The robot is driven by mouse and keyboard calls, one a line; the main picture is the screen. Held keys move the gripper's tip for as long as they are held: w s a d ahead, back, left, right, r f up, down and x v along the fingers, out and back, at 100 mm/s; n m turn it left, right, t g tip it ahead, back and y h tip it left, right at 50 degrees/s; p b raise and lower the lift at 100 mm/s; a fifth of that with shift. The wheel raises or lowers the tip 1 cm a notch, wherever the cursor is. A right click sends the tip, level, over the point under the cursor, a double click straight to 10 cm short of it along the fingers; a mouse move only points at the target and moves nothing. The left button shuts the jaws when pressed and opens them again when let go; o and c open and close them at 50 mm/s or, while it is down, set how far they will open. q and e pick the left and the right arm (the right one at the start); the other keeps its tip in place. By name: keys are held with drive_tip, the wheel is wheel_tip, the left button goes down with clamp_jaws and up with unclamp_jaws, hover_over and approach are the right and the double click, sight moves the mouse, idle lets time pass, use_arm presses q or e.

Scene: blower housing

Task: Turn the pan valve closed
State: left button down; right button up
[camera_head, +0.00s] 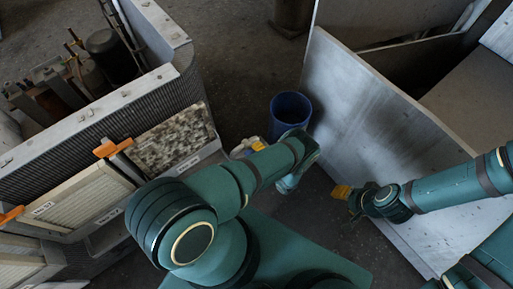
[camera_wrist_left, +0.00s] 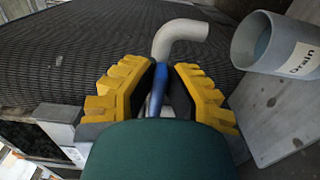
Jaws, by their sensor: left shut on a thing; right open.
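The pan valve's blue handle (camera_wrist_left: 158,88) shows in the left wrist view, below a grey elbow pipe (camera_wrist_left: 180,35). My left gripper (camera_wrist_left: 158,92) has its yellow fingers on either side of this handle and is shut on it. The valve body is hidden behind my wrist and fingers. In the head view my left gripper (camera_head: 258,145) is mostly covered by my own arm, beside the lower corner of the housing. My right gripper (camera_head: 342,191) is open and empty, low in front of the large grey panel, away from the valve.
The blower housing (camera_head: 95,115) with filters and orange clips is at left. A large grey panel (camera_head: 370,125) bounds the right side.

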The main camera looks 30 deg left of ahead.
idle(0.3)
use_arm(q)
drive_tip(key=c, duration=1)
unclamp_jaws()
drive_tip(key=v, duration=0.7)
drive_tip(key=shift+d, duration=0.25)
drive_tip(key=shift+a, duration=0.1)
